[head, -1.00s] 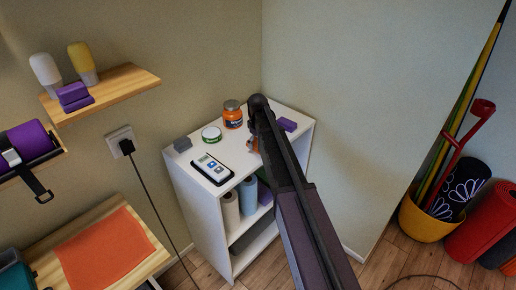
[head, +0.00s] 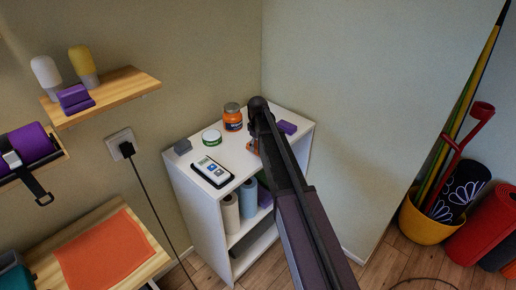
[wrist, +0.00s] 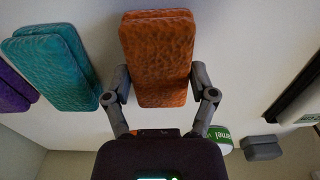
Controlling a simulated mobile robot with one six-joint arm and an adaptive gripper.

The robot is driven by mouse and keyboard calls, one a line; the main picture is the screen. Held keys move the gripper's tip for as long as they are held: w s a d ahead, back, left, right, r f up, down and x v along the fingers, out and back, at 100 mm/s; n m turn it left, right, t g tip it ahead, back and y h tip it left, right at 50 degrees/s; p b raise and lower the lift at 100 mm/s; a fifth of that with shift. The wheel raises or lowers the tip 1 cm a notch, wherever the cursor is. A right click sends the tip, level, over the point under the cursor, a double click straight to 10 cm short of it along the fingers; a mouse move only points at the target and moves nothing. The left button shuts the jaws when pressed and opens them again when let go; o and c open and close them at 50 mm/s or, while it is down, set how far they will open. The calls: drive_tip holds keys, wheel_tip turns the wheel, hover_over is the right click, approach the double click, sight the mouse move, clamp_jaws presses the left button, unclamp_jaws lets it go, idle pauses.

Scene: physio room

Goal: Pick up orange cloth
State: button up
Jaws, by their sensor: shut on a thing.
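The orange cloth (wrist: 157,50) is a thick folded pad in the wrist view. My gripper (wrist: 160,84) has a finger pressed to each of its long sides and is shut on it. In the head view a small orange part of the cloth (head: 252,146) shows beside my arm, above the white shelf top. My arm hides the rest of it and most of my gripper there. I cannot tell whether the cloth touches the shelf top. A teal folded cloth (wrist: 52,68) lies just left of the orange one in the wrist view, with a purple one (wrist: 12,88) beyond it.
The white shelf unit (head: 183,178) also bears an orange jar (head: 232,117), a green-and-white tin (head: 211,137), a grey block (head: 182,146) and a handheld device (head: 212,170). Walls close in behind. A flat orange sheet (head: 108,250) lies on the wooden table at left.

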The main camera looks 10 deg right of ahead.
drive_tip(key=shift+w+r, duration=0.1)
drive_tip(key=shift+r, duration=0.05)
wheel_tip(320, 180, up, 4)
drive_tip(key=p, duration=0.4)
drive_tip(key=s, duration=0.5)
drive_tip(key=s+a, duration=0.1)
drive_tip(key=s, duration=0.4)
drive_tip(key=s+a+p, duration=0.1)
drive_tip(key=s, duration=0.5)
drive_tip(key=shift+r, duration=0.3)
drive_tip(key=o, duration=0.5)
drive_tip(key=c, duration=0.4)
drive_tip(key=shift+d, duration=0.1)
